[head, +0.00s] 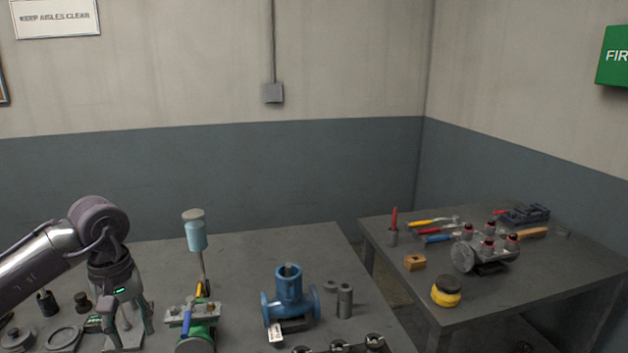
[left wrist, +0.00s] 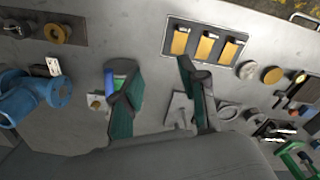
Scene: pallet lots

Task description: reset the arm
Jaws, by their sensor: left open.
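My left arm comes in from the left in the head view, bent with its gripper (head: 126,322) pointing down over the left part of the grey table. In the left wrist view my left gripper (left wrist: 158,82) has its two green-padded fingers wide apart, with nothing held between them. A small grey plate lies below, near the right finger. My right gripper is in neither view.
A blue valve body (head: 290,302) with a tag stands on the near table, right of a green-based fixture (head: 196,325). A tray with yellow pieces (left wrist: 204,45) lies beyond the fingers. The right table (head: 520,285) holds tools, a grey manifold (head: 484,250) and a yellow-black round item (head: 446,291).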

